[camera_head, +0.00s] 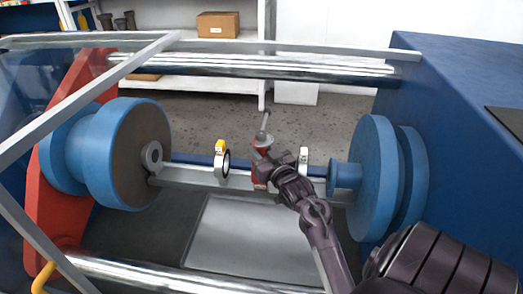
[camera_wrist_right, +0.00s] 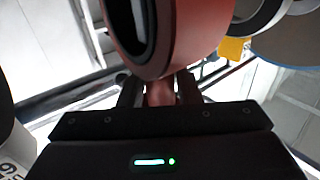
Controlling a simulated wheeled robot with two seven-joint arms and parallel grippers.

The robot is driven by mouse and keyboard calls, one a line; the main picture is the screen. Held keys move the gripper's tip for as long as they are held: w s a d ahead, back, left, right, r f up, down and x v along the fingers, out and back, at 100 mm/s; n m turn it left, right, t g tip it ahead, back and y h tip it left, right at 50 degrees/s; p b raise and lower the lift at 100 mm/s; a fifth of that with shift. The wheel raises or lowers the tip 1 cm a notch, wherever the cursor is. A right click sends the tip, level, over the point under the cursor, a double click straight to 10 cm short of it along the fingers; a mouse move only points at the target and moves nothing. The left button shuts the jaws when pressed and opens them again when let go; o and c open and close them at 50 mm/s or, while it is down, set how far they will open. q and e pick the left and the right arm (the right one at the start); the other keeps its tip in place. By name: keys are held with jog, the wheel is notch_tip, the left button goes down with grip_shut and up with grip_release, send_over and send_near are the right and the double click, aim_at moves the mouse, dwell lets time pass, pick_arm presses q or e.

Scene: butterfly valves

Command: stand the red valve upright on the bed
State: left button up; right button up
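The red valve (camera_head: 260,176) is at the middle of the head view, over the narrow grey bed (camera_head: 190,175) between the two blue flanges. It looks roughly upright, with its grey lever pointing up. My right gripper (camera_head: 272,167) reaches in from the lower right and partly hides it. In the right wrist view the red valve's ring (camera_wrist_right: 185,45) fills the top, and its narrow neck sits between the fingers of my right gripper (camera_wrist_right: 160,92), which look closed against it. Whether the valve touches the bed is hidden. My left gripper is out of view.
A ring with a yellow top (camera_head: 221,160) stands on the bed to the left, and a white ring (camera_head: 303,160) close to the right. Blue flanges (camera_head: 140,150) and (camera_head: 372,175) close off both ends. Steel bars (camera_head: 250,66) run behind and in front.

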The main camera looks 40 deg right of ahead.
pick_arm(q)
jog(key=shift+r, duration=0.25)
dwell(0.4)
pick_arm(e)
jog(key=shift+o, duration=0.2)
jog(key=o, duration=0.5)
jog(key=shift+s, duration=0.1)
jog(key=shift+o, duration=0.2)
jog(key=shift+f, duration=0.35)
jog(key=shift+r, duration=0.1)
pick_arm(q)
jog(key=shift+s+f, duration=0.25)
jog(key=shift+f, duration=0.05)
pick_arm(e)
jog(key=v, duration=0.7)
jog(key=shift+s+r, duration=0.25)
jog(key=shift+s, duration=0.15)
jog(key=shift+a, duration=0.1)
